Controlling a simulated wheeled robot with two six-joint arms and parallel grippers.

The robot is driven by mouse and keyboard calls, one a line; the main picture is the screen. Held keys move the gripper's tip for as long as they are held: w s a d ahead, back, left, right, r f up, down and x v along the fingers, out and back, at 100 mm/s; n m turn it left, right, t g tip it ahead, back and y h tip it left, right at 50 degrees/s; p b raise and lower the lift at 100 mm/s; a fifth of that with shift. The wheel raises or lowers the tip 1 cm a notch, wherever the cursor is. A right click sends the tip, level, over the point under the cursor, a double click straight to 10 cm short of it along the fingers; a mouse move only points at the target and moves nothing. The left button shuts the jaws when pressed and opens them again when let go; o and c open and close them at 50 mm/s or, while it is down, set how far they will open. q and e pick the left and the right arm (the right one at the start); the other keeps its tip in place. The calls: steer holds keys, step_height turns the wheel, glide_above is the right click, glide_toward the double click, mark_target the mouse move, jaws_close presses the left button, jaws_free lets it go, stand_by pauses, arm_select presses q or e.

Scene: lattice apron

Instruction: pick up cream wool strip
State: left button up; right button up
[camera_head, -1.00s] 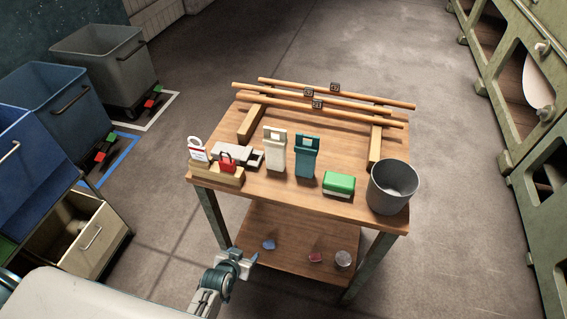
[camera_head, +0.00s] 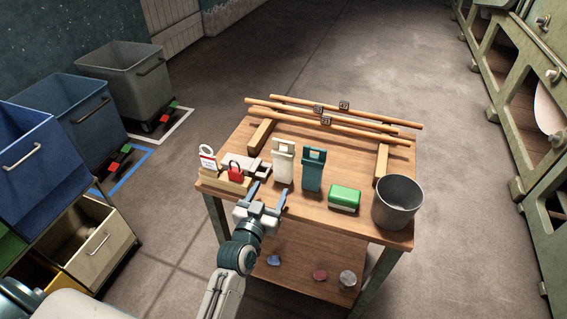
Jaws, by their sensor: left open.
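A cream upright piece (camera_head: 283,166), which looks like the cream wool strip, stands on the wooden table (camera_head: 310,203) beside a similar teal piece (camera_head: 313,172). Its top has a cut-out like a handle. My left gripper (camera_head: 268,193) is open and empty at the table's near edge, below and a little left of the cream piece, apart from it. Its two fingers point toward the tabletop. The lower front of the cream piece is clear of the fingers. My right gripper is not in view.
A red padlock (camera_head: 236,171) and a white tag (camera_head: 208,160) stand on a wooden block at left. A green block (camera_head: 344,198) and a grey bucket (camera_head: 397,201) are at right. Wooden rods (camera_head: 335,118) lie across the back. Small items lie on the lower shelf.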

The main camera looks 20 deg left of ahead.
mark_target(282, 170)
arm_select(q)
steer(key=w, duration=0.2)
steer(key=w+p, duration=0.1)
steer(key=w, duration=0.1)
steer(key=shift+d+r, duration=0.1)
steer(key=shift+r, duration=0.1)
steer(key=shift+w+f, duration=0.1)
steer(key=shift+w, duration=0.25)
steer(key=w+p, duration=0.1)
steer(key=w, duration=0.2)
steer(key=w+p, duration=0.1)
steer(key=shift+w+d+r+p, duration=0.2)
steer(key=shift+w+d+p, duration=0.05)
steer(key=shift+w+p, duration=0.15)
steer(key=shift+w+f, duration=0.1)
steer(key=shift+w, duration=0.1)
steer(key=shift+c, duration=0.9)
steer(key=c, duration=0.5)
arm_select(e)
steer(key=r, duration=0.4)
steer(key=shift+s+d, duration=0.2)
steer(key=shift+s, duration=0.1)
